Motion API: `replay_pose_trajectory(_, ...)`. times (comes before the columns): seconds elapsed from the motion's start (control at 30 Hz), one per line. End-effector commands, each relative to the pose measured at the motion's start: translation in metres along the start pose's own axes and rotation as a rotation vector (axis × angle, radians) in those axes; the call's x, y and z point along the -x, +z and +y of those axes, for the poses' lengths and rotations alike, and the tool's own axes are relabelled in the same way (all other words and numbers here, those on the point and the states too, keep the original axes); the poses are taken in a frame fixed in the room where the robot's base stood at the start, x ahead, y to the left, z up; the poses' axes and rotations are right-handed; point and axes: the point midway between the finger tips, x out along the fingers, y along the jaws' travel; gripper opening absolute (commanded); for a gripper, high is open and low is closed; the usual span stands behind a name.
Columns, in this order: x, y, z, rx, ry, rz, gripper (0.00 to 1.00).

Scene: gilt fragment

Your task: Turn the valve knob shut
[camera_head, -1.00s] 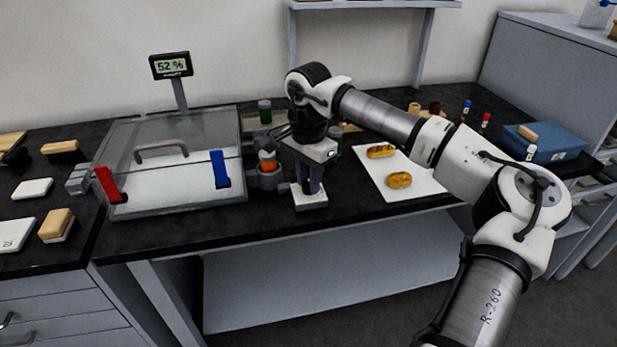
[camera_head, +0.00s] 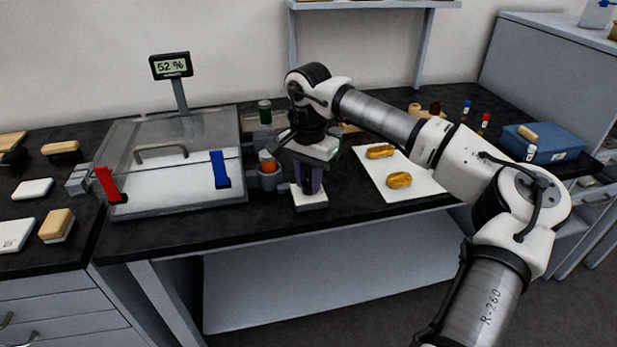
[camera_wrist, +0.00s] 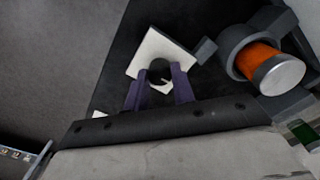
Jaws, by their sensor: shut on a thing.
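The valve knob (camera_wrist: 160,70) is a small dark round knob with a light mark, standing on a white square plate (camera_wrist: 150,47). The plate also shows in the head view (camera_head: 311,202), near the front edge of the black bench. My gripper (camera_wrist: 159,77) points down at it, its two purple fingers on either side of the knob and shut on it. In the head view my gripper (camera_head: 308,186) hides the knob.
A grey holder (camera_head: 269,182) with an orange-banded jar (camera_head: 267,162) stands close to the left of my gripper. Left of that is a clear-lidded case (camera_head: 140,190) with red and blue latches. A white sheet (camera_head: 410,189) with two golden pieces lies to the right.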

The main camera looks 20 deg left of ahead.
Motion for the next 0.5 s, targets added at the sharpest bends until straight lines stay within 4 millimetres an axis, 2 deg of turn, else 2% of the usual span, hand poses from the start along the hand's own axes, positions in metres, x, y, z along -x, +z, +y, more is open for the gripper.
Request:
replay_pose_trajectory(0.03,0.0008,0.0000,-0.0004,0.001,-0.001,0.001,0.28)
replay_pose_trajectory(0.2,0.0005,0.0000,-0.0003,0.000,-0.001,0.001,0.47)
replay_pose_trajectory(0.5,0.0023,-0.0002,-0.0001,-0.001,0.000,0.001,0.47)
